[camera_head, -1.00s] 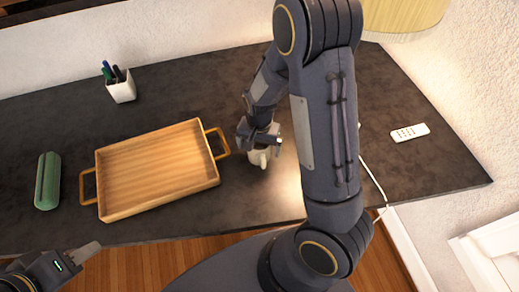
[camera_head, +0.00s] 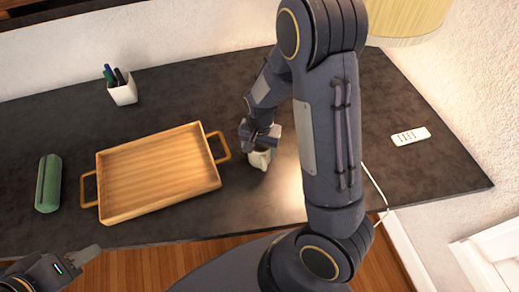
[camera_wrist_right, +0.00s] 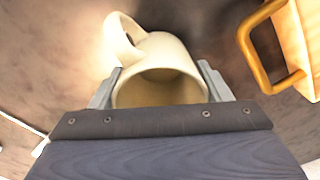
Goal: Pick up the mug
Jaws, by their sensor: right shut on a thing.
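The mug (camera_head: 260,159) is cream-white and stands on the dark table to the right of the wooden tray, partly hidden by my right gripper. In the right wrist view the mug (camera_wrist_right: 165,58) shows its open rim and its handle at the upper left. My right gripper (camera_head: 262,142) is shut on the mug; in the wrist view its two fingers (camera_wrist_right: 160,90) press against opposite sides of it. I cannot tell whether the mug is clear of the tabletop. My left gripper (camera_head: 84,256) is at the lower left, away from the mug; its opening is not clear.
The wooden tray (camera_head: 103,160) with side handles lies left of the mug. A green case (camera_head: 48,183) is further left. A white pen cup (camera_head: 122,92) stands at the back. A white remote (camera_head: 410,136) and a cable (camera_head: 374,185) lie right of my arm.

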